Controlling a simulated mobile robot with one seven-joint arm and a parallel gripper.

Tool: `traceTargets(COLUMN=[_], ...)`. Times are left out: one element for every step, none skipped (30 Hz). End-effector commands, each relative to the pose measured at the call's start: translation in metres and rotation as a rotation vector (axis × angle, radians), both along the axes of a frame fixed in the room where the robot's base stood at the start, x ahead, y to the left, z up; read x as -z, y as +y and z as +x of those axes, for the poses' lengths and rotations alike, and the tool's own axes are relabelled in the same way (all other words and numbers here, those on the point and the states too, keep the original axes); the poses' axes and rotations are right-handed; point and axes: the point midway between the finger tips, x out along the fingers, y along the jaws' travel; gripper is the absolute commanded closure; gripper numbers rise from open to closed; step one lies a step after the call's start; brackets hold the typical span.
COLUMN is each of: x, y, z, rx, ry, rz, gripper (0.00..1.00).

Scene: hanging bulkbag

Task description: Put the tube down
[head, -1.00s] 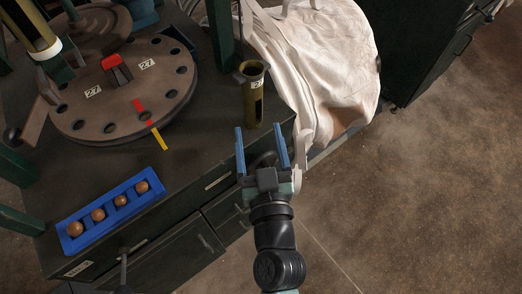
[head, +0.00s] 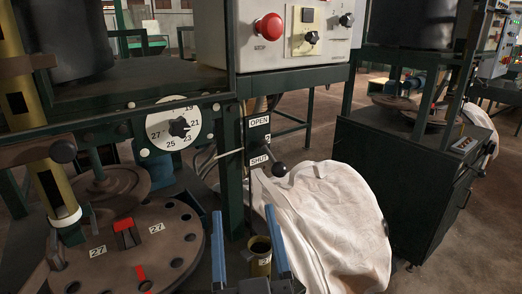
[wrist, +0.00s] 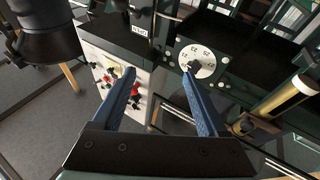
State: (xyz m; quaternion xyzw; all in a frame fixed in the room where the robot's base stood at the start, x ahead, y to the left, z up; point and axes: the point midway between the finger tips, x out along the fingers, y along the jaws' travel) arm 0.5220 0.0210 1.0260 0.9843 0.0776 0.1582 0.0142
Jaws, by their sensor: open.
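The short brass tube (head: 260,266) stands upright on the bench at the lower middle of the head view, with a numbered label on its front. In the wrist view my gripper (wrist: 158,75) is also open and empty, and I cannot make out the tube there.
A white bulk bag (head: 330,225) hangs right of the tube. A green post with an OPEN/SHUT lever (head: 279,169) stands behind. A round holed plate (head: 180,240) lies left, below a numbered dial (head: 173,127). A control box (head: 300,35) is above.

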Motion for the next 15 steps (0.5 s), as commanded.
traceTargets(x=[-0.045, -0.069, -0.099, -0.120, -0.141, -0.167, -0.185, -0.201, -0.221, -0.234, -0.245, -0.257, -0.264, -0.270, -0.276], y=[0.002, 0.002, 0.002, 0.001, 0.000, -0.002, -0.004, -0.006, -0.009, -0.011, -0.012, -0.015, -0.016, -0.017, -0.019], z=[0.000, -0.001, -0.005, -0.008, -0.013, -0.021, -0.027, -0.034, -0.043, -0.050, -0.056, -0.063, -0.068, -0.072, -0.076], rx=[0.004, 0.010, 0.018, 0.027, 0.036, 0.051, 0.060, 0.069, 0.083, 0.092, 0.101, 0.110, 0.116, 0.121, 0.127], ry=[-0.076, -0.114, -0.161, -0.196, -0.230, -0.273, -0.305, -0.333, -0.370, -0.393, -0.415, -0.439, -0.454, -0.466, -0.479], rz=[-0.002, -0.002, 0.000, 0.002, 0.006, 0.012, 0.019, 0.025, 0.036, 0.044, 0.051, 0.061, 0.067, 0.073, 0.079], gripper=[0.24, 0.24, 0.24, 0.24, 0.24, 0.24, 0.24, 0.24, 0.24, 0.24, 0.24, 0.24, 0.24, 0.24, 0.24])
